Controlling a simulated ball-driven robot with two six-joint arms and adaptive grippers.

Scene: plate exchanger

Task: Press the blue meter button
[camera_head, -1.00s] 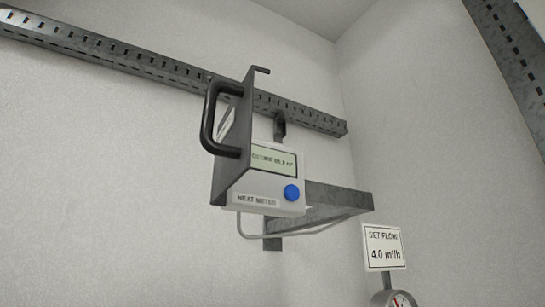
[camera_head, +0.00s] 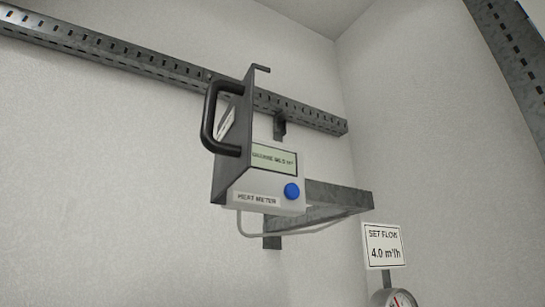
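The blue meter button (camera_head: 291,191) is a round knob at the lower right of the front of the white heat meter (camera_head: 263,186). A small grey-green display (camera_head: 274,159) sits above it, and a label reading HEAT METER (camera_head: 257,198) is to its left. The display text is too small to read surely. A dark grey plate (camera_head: 235,165) with a black handle (camera_head: 212,120) stands at the meter's left side and hides part of it. Neither of my grippers is in view.
A grey bracket (camera_head: 335,195) is behind the meter. A slotted rail (camera_head: 110,55) runs along the white wall above. A SET FLOW 4.0 m³/h sign (camera_head: 384,246) and a round gauge (camera_head: 396,299) are at the lower right. The space before the button looks clear.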

